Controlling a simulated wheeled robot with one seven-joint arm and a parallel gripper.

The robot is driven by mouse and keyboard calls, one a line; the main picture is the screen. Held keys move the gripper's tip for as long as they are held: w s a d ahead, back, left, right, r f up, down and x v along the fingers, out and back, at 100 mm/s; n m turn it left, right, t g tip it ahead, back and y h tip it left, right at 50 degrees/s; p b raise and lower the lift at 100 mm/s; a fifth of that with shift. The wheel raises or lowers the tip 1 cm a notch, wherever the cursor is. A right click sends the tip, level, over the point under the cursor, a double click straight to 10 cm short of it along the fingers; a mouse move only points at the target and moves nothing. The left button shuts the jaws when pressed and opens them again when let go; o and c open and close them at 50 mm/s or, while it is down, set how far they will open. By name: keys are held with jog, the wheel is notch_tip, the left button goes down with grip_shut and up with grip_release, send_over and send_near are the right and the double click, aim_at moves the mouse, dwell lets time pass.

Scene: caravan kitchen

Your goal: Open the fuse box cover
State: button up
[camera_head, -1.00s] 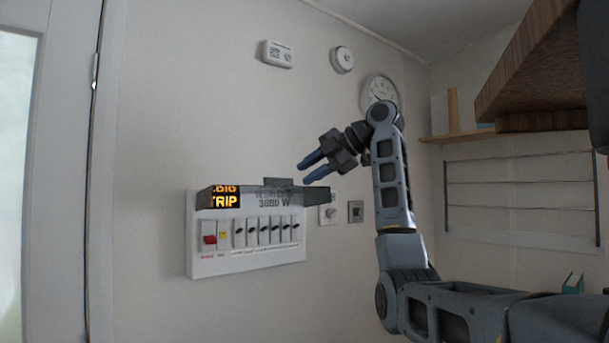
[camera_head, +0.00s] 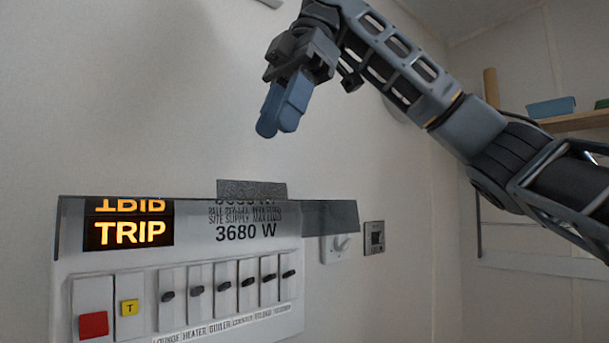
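The fuse box (camera_head: 180,328) is a white panel on the wall with a lit TRIP display, a red switch, a yellow button and a row of black breakers. Its smoky see-through cover (camera_head: 328,216) stands swung up at the top edge, sticking out towards me and exposing the switches. The cover's underside mirrors the display and lettering. A grey tab (camera_head: 252,189) shows on its edge. My gripper (camera_head: 278,130), with blue fingers pointing down, is above the cover, apart from it and empty. The fingers overlap in this view, so any gap between them is hidden.
A rotary switch (camera_head: 342,246) and a small square wall plate (camera_head: 374,238) are right of the fuse box. A wooden shelf (camera_head: 580,121) with a blue box (camera_head: 551,107) is at the far right. The wall left of my gripper is clear.

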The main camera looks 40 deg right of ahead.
jog(key=shift+f, duration=0.3)
jog(key=shift+x, duration=3.6)
jog(key=shift+c, duration=0.2)
grip_shut()
